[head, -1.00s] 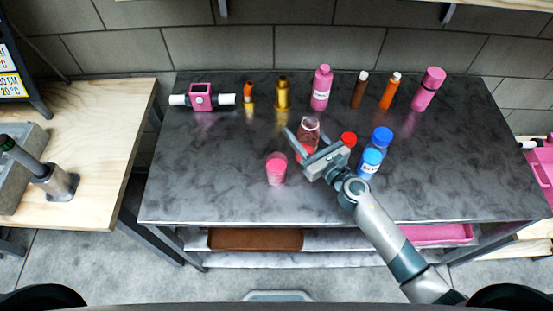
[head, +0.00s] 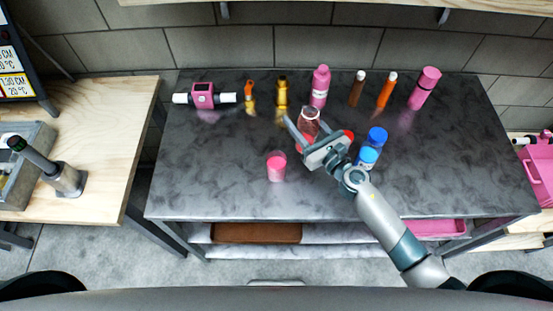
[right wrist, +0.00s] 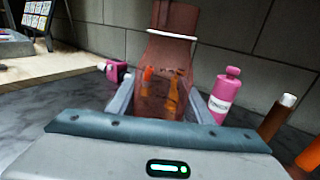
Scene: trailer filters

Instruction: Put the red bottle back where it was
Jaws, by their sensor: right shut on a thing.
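The see-through red bottle (head: 308,117) stands about upright between the fingers of my right gripper (head: 306,134), over the middle of the dark table (head: 220,190). In the right wrist view the bottle (right wrist: 155,85) fills the space between the two fingers, with a pale ring around its neck. My right gripper is shut on it. The bottle's lower part is hidden by the gripper, so I cannot tell whether it touches the table. My left gripper is not in view.
A pink cup (head: 277,168) stands at front left of the gripper. Along the back stand a pink bottle (head: 320,88), gold bottle (head: 282,93) and orange bottle (head: 386,90). The table's left front is clear.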

